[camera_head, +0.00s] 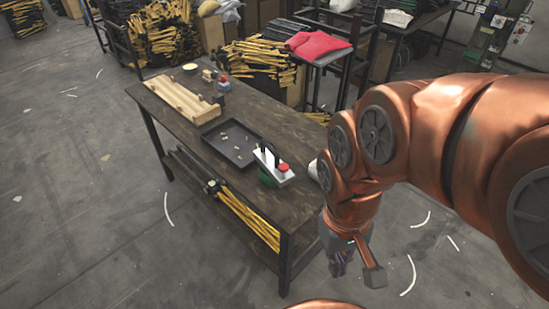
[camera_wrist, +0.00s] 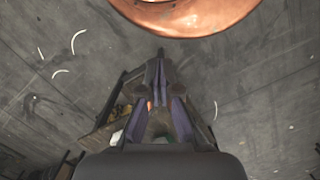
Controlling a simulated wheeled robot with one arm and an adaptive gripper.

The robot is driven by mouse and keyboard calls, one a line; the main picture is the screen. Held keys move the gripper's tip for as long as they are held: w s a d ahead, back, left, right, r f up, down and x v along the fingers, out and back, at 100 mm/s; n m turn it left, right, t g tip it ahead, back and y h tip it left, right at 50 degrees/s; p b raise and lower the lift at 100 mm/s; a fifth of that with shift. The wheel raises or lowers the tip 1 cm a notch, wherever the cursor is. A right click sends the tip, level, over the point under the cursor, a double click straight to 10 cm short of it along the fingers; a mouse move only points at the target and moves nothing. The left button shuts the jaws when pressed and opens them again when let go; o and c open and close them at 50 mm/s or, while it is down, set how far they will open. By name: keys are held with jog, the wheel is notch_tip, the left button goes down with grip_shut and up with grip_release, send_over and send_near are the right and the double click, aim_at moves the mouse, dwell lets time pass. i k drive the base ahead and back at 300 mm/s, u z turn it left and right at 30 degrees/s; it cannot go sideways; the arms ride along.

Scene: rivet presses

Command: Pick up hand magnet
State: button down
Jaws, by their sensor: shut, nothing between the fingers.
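I cannot tell for sure which item is the hand magnet. A white and green piece with a red knob (camera_head: 284,168) stands at the near right end of the dark worktable (camera_head: 184,133). A small blue and red item (camera_head: 223,83) sits at the table's far end. My gripper (camera_head: 338,268) hangs low beyond the table's right end, apart from both items. In the wrist view, the dark fingers of my gripper (camera_wrist: 157,68) are together with nothing between them, and part of the table shows beneath.
A black tray (camera_head: 228,158) with several small pieces lies mid-table. A wooden fixture (camera_head: 183,98) is at the left. A stand with a red cushion (camera_head: 317,45) is behind. Open floor lies left of the table.

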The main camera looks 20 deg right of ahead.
aim_at(266, 157)
jog(key=u, duration=2.3)
jog(key=i, duration=1.5)
jog(key=z, duration=2.95)
